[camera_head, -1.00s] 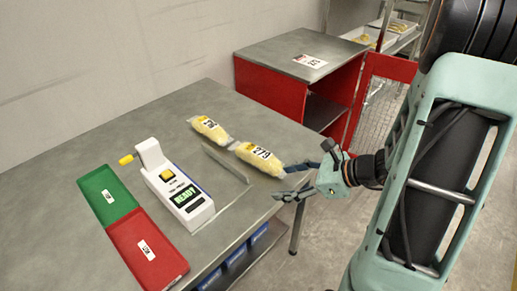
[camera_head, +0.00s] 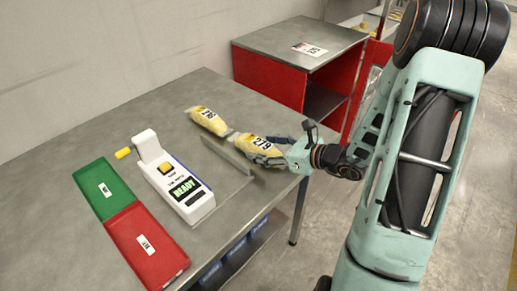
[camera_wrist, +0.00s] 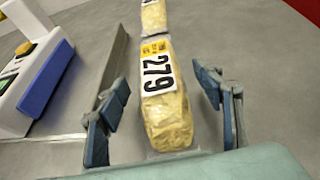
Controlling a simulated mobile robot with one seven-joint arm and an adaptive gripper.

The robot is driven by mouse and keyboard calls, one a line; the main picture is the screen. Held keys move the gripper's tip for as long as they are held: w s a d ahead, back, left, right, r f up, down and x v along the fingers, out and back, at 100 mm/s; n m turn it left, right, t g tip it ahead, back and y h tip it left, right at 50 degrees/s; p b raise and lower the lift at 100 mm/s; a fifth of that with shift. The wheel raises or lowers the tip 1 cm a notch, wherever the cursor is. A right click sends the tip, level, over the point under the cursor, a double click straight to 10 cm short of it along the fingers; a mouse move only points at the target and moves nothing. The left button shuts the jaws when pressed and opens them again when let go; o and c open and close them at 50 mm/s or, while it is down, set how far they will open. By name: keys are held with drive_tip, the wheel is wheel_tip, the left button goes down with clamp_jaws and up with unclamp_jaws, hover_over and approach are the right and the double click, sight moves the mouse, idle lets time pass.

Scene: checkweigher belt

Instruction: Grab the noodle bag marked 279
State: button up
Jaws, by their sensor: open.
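The noodle bag marked 279 (camera_head: 262,146) is a clear bag of yellow noodles with a white and orange label. It lies on the grey table near its right edge. In the wrist view the bag (camera_wrist: 168,112) lies lengthwise between the two blue fingers of my gripper (camera_wrist: 162,110). The fingers are spread, with a visible gap on each side of the bag. In the head view my gripper (camera_head: 268,152) is at the bag's near end, low over the table. A second noodle bag (camera_head: 207,120) lies end to end behind it; its label is too small to read surely.
A thin metal rail (camera_head: 229,158) runs along the bag's left side, close to my left finger. A white weigher (camera_head: 174,180) displaying READY stands left of it, beside a green tray (camera_head: 103,187) and a red tray (camera_head: 146,244). A red cabinet (camera_head: 268,78) stands behind.

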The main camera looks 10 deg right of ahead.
drive_tip(key=shift+x, duration=1.25)
drive_tip(key=c, duration=1.5)
